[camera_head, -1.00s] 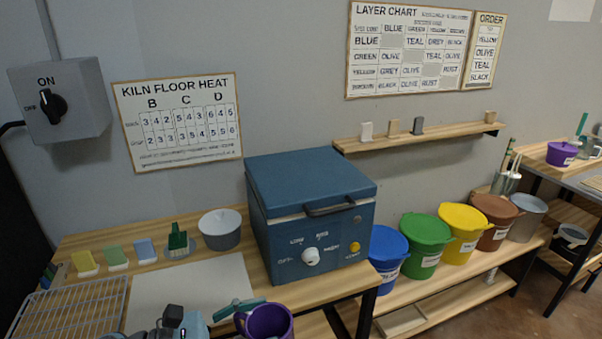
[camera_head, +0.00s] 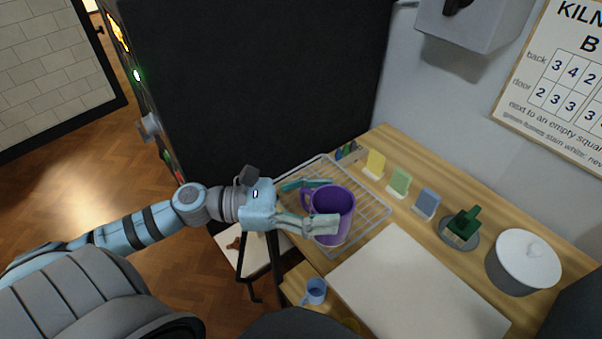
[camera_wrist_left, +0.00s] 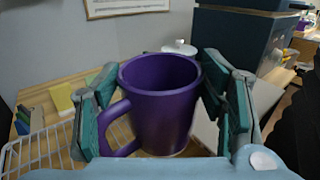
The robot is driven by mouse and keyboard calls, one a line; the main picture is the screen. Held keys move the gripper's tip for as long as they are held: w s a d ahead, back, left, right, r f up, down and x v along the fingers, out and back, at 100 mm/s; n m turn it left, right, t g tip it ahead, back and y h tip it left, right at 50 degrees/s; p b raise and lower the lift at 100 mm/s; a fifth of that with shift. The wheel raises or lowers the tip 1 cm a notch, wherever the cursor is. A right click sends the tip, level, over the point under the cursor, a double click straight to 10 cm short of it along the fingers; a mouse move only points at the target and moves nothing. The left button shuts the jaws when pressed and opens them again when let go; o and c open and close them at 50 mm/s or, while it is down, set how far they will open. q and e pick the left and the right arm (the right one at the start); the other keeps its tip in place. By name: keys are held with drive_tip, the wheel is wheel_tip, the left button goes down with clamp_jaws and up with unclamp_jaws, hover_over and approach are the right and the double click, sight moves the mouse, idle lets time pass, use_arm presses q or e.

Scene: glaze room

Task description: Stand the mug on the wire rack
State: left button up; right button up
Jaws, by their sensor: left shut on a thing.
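The purple mug (camera_head: 338,203) is upright over the wire rack (camera_head: 370,232) at the left end of the table. In the head view I cannot tell whether its base touches the wires. My left gripper (camera_head: 308,206) comes in from the left and is shut on the mug, one finger in front and one behind it. In the left wrist view the mug (camera_wrist_left: 160,100) sits between the two teal finger pads, with its handle at the left. The rack's wires (camera_wrist_left: 35,148) show at the lower left there. My right gripper is not in view.
Yellow, green and blue test tiles (camera_head: 400,180) stand behind the rack. A green brush (camera_head: 463,226) on a grey dish and a white-lidded pot (camera_head: 523,262) are to the right. A pale board (camera_head: 415,285) lies clear in front. A small blue cup (camera_head: 315,290) is below, and a dark kiln (camera_head: 250,80) stands left.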

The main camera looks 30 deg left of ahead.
use_arm(q)
drive_tip(key=w+a+r+n+t+y, duration=0.1)
drive_tip(key=w+a+r, duration=0.2)
drive_tip(key=w+r, duration=0.25)
drive_tip(key=w+a+r+n+t+y, duration=0.1)
drive_tip(key=w+a+r+y, duration=0.1)
drive_tip(key=w+a+r, duration=0.35)
drive_tip(key=f+b, duration=0.1)
drive_tip(key=f, duration=0.5)
drive_tip(key=d+f+b, duration=0.1)
drive_tip(key=f, duration=0.4)
drive_tip(key=s+f+b, duration=0.1)
drive_tip(key=f, duration=0.5)
drive_tip(key=shift+s+d+f+b, duration=0.1)
drive_tip(key=shift+d+f+b, duration=0.15)
drive_tip(key=shift+f+b, duration=0.05)
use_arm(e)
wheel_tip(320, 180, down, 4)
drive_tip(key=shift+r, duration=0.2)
use_arm(q)
drive_tip(key=shift+f, duration=0.1)
drive_tip(key=o, duration=1.9)
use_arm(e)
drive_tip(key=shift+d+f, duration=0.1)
